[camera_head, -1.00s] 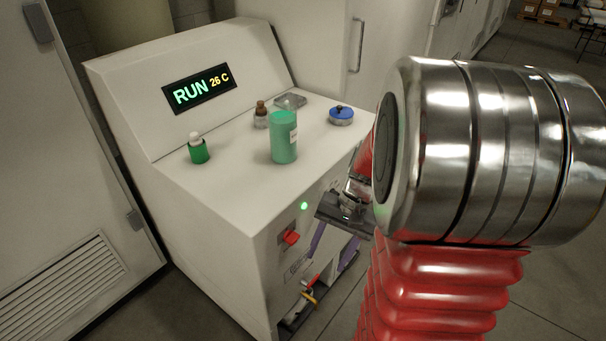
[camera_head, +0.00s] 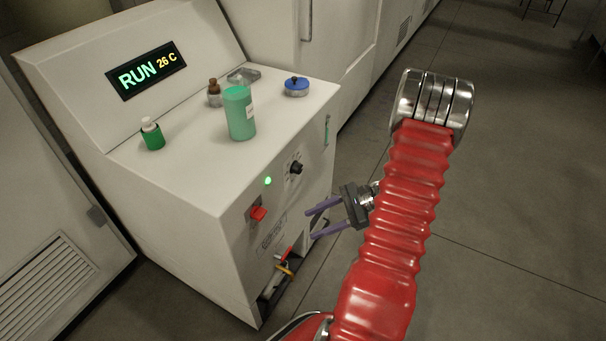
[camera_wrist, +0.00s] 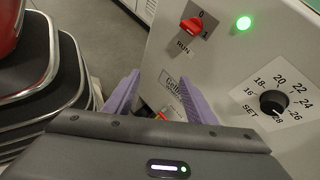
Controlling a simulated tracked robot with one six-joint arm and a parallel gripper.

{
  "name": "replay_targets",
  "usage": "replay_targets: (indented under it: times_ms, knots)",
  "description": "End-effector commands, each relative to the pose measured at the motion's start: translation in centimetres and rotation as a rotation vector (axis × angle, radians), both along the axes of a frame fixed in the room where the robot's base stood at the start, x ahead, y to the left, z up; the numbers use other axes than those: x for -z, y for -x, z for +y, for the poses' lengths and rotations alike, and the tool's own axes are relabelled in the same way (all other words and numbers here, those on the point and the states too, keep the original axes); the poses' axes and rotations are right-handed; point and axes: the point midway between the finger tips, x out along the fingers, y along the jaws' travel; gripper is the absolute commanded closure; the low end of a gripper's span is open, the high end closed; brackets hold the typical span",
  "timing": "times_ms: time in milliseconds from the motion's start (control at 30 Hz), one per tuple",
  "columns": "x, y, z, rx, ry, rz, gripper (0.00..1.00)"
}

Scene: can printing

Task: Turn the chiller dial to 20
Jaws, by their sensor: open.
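The chiller (camera_head: 240,190) is a white cabinet whose display (camera_head: 147,70) reads RUN 26 C. Its black dial (camera_head: 295,168) sits on the front panel, right of the green light. In the wrist view the dial (camera_wrist: 272,103) is at the right, with a scale around it marked from 16 to 28; 20 is at its top. Its pointer seems to face the lower right, near 26 to 28. My gripper (camera_head: 310,222) is open and empty, with purple fingers in front of the panel, below the dial. In the wrist view the fingers (camera_wrist: 160,95) are left of the dial, apart from it.
A red switch (camera_head: 258,213) and a green light (camera_head: 267,181) are on the panel near the dial. Red and yellow valve handles (camera_head: 284,262) are low on the front. Bottles and a green jar (camera_head: 239,113) stand on top. Open floor lies to the right.

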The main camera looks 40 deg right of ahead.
Motion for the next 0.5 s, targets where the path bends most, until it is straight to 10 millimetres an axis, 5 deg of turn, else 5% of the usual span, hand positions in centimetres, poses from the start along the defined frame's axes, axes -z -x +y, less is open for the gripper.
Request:
replay_targets:
  times_ms: [300, 500]
  knots:
    - [3.5, -2.0, -6.8, 0.373, -0.274, -0.074, 0.50]
    - [3.1, -3.9, -12.5, 0.588, -0.435, -0.183, 0.50]
